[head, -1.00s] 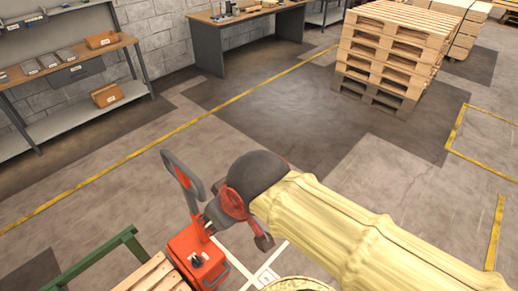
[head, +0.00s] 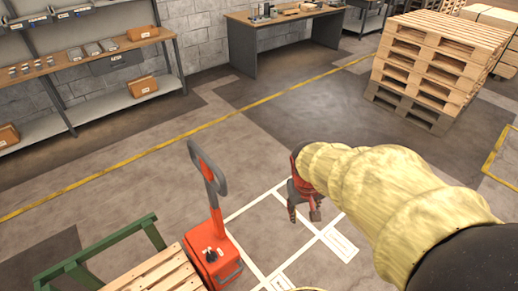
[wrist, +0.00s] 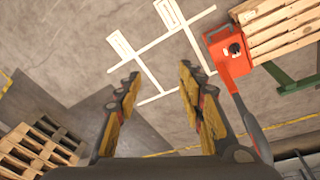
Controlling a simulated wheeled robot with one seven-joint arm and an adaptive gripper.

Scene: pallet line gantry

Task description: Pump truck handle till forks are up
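The red pump truck (head: 213,262) stands at the lower left of the head view. Its handle (head: 213,190) rises upright, with a dark grip loop at the top. The truck body (wrist: 229,52) and handle (wrist: 248,125) also show at the right of the wrist view. My gripper (head: 304,214) is to the right of the handle, clearly apart from it and above the floor. In the wrist view its fingers (wrist: 157,78) are spread with only floor between them. The forks are hidden, so their height cannot be told.
A pallet stack (head: 437,62) stands at the back right. Shelves (head: 105,100) and a workbench (head: 282,24) line the wall. The floor in the middle is clear.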

